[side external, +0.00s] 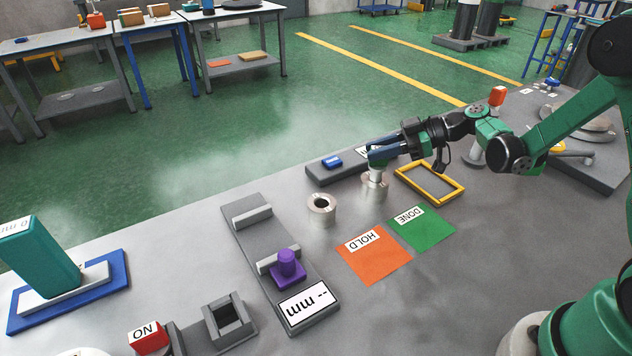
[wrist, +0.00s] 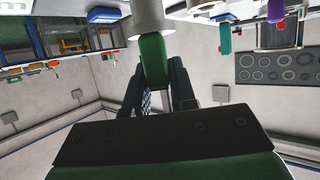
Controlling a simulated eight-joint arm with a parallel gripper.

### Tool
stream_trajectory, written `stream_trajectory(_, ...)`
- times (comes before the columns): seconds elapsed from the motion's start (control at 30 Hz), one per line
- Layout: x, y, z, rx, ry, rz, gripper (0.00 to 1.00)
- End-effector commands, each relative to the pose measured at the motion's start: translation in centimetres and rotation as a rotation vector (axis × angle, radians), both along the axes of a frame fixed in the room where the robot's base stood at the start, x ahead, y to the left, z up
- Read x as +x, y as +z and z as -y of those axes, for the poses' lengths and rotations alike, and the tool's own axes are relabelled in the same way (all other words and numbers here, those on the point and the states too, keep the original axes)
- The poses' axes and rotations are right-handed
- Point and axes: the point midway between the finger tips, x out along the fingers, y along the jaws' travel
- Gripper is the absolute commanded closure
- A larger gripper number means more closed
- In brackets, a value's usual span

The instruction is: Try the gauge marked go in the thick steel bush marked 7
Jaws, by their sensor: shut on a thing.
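My gripper (side external: 381,159) reaches in from the right and is shut on a green handle (wrist: 153,62), which looks like that of a gauge. In the wrist view the handle sits between the two dark fingers, its far end against a pale steel bush (wrist: 152,14). In the side view this bush (side external: 374,187) stands directly under the gripper. I cannot tell how far the gauge is inside it. A second steel bush (side external: 321,208), with an open bore, stands to the left. No number on either bush and no marking on the gauge is readable.
A grey stand with a blue piece (side external: 332,162) lies behind. A yellow frame (side external: 430,182) lies right of the gripper. An orange HOLD mat (side external: 374,258) and green DONE mat (side external: 424,232) lie in front. A purple piece (side external: 288,266) sits on a grey fixture with an mm display (side external: 308,304).

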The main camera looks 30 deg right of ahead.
Motion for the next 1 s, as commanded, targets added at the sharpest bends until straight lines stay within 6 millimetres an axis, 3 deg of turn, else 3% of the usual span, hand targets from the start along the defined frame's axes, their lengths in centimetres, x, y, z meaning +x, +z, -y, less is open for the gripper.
stream_trajectory(0.27,0.0,0.1,0.0,0.000,0.000,0.000,1.00)
stream_trajectory(1.0,0.0,3.3,0.0,0.001,0.000,0.001,1.00)
